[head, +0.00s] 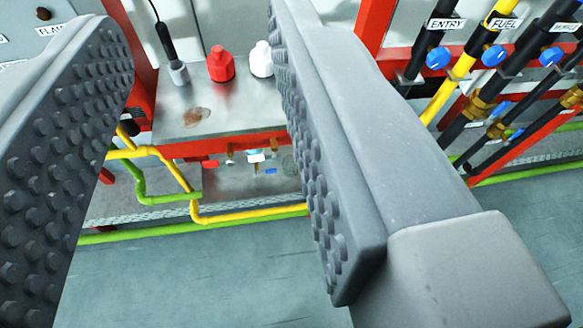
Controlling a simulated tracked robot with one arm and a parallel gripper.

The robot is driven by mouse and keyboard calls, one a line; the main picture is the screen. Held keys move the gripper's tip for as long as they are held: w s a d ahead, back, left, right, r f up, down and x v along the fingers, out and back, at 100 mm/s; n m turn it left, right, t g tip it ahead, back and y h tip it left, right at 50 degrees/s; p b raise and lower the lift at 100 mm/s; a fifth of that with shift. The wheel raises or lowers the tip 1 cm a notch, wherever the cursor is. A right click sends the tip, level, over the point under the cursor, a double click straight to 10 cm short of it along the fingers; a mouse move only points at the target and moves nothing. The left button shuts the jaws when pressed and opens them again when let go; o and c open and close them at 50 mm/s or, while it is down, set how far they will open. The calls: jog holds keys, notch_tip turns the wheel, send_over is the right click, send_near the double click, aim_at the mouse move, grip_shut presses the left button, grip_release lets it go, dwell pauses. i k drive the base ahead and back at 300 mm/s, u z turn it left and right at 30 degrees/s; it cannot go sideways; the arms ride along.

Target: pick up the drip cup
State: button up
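My gripper (192,50) is open, with its two grey studded fingers wide apart and nothing between them. Through the gap I see a small grey metal cup (179,73) standing on a steel shelf (235,115), farther off than the fingers. It may be the drip cup, but no label shows. A thin black rod (165,40) on a cable is just above it; I cannot tell whether they touch. The right finger hides part of the shelf's right side.
A red bottle (220,65) and a white bottle (262,60) stand right of the cup. A brown stain (196,117) marks the shelf. Yellow (240,215) and green (150,198) pipes run below it. Labelled hoses with blue knobs (438,58) fill the right. Grey floor (200,280) lies in front.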

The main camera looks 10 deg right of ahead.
aim_at(291, 167)
jog(key=u, duration=0.5)
jog(key=k, duration=1.5)
jog(key=z, duration=0.55)
jog(key=i, duration=1)
jog(key=u, duration=0.05)
